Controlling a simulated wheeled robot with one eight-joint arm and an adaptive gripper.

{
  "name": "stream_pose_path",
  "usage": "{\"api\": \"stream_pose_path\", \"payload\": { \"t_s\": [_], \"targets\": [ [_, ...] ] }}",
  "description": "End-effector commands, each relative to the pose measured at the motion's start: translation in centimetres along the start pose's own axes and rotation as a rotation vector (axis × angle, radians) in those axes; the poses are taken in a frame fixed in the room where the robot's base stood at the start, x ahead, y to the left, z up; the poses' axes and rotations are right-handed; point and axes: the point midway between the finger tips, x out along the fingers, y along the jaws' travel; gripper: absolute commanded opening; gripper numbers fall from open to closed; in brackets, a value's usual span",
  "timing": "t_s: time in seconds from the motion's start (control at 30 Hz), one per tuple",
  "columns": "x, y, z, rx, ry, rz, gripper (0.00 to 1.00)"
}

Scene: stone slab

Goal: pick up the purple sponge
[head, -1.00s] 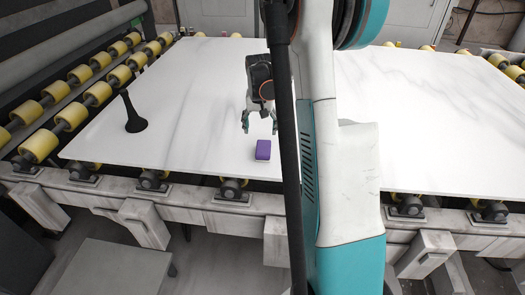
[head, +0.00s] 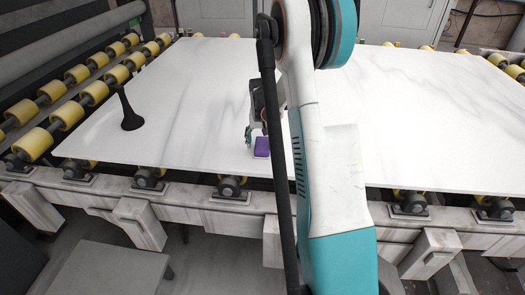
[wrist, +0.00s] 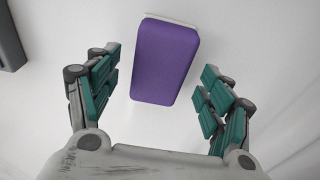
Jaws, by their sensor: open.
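The purple sponge (head: 261,147) lies on the white stone slab (head: 212,90) near its front edge, left of my arm. In the wrist view the sponge (wrist: 165,60) is a purple block with a pale layer showing at its far edge, slightly tilted in the picture. My gripper (wrist: 160,95) is open, with its teal-padded fingers to the left and right of the sponge's near end and apart from it. In the head view my gripper (head: 256,133) is right by the sponge, and my arm hides part of it.
A black object with a thin neck and wide base (head: 131,112) stands on the slab's left part. Yellow rollers (head: 68,118) line the left side. A grey table (head: 110,270) is at the front left. The slab between the black object and sponge is clear.

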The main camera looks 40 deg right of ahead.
Motion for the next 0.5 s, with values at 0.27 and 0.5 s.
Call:
{"api": "stream_pose_path", "payload": {
  "t_s": [0.27, 0.5],
  "targets": [
    [2.4, 0.0, 0.0, 0.0, 0.0, -0.001, 0.73],
    [2.3, 0.0, 0.0, 0.0, 0.0, -0.001, 0.46]
  ]
}}
